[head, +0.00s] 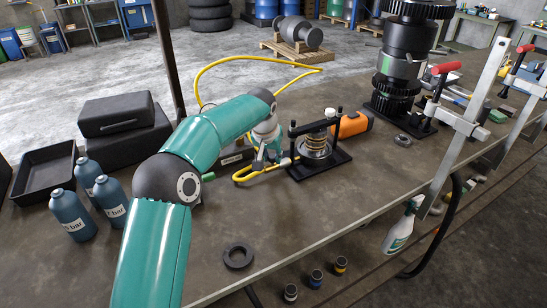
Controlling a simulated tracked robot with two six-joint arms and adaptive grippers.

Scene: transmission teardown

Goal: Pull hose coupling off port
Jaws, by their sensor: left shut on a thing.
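The yellow hose (250,58) arches up behind my left arm and comes back down toward the workbench. A yellow hooked hose end (245,174) lies beside the black fixture. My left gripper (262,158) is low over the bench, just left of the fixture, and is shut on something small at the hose. The coupling and the port are mostly hidden by the gripper, so I cannot tell whether they are joined. The black fixture (335,163) holds a round metal part with a coil spring (317,138). My right gripper is not in view.
Blue bottles (72,213), a black tray (45,172) and dark cases (117,113) stand at the left. A tall black gear assembly (400,65) and red-handled clamps (446,68) stand at the right. A dark ring (238,256) lies near the front edge. An orange object (353,125) sits behind the fixture.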

